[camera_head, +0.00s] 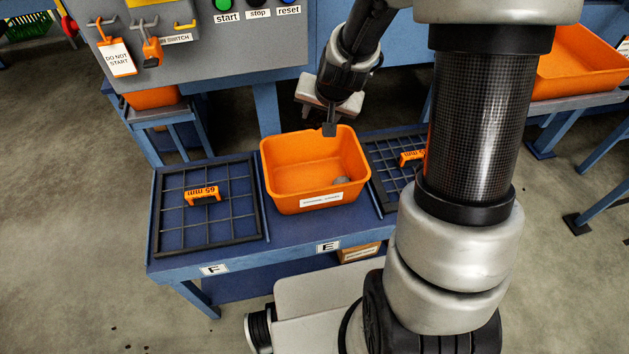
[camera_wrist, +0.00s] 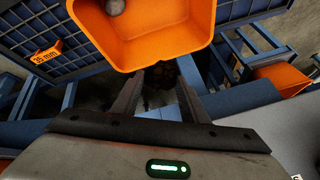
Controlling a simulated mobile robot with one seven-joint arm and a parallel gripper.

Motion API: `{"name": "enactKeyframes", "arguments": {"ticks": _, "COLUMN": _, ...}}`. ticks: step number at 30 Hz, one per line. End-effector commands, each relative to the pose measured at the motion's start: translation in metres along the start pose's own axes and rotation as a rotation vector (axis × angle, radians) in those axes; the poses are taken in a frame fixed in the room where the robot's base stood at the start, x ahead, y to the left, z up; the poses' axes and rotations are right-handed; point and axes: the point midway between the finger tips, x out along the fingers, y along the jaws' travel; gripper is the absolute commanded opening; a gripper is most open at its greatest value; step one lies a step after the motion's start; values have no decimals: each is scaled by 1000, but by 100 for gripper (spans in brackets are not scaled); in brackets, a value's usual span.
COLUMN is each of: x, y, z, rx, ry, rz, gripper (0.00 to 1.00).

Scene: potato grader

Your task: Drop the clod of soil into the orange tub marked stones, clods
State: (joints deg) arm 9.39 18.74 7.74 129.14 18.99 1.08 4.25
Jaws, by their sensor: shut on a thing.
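The orange tub (camera_head: 285,190) stands on the blue bench with a white label on its front, its print too small to read surely. It also fills the top of the wrist view (camera_wrist: 200,30). A grey lump lies inside it. My gripper (camera_head: 330,130) is at the tub's back rim, pointing down. In the wrist view my gripper (camera_wrist: 159,82) is shut on a dark brown clod (camera_wrist: 160,76) between its fingertips. The clod appears just outside the tub's rim there.
Grid screens with orange handles flank the tub, one at left (camera_head: 175,225) and one at right (camera_head: 385,140), partly hidden by my arm. A grey control panel (camera_head: 190,50) with buttons stands behind. Another orange tub (camera_head: 580,65) sits at the upper right.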

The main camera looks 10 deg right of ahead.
Motion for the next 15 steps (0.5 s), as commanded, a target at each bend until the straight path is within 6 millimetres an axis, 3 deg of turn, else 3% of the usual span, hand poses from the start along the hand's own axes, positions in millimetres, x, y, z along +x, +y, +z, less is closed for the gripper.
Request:
{"name": "enactKeyframes", "arguments": {"ticks": 1, "x": 9, "y": -3, "z": 2, "rx": 2, "ry": 3, "rz": 3, "gripper": 17}}
{"name": "enactKeyframes", "arguments": {"ticks": 15, "x": 33, "y": -1, "z": 9, "rx": 36, "ry": 8, "rz": 18, "gripper": 17}}
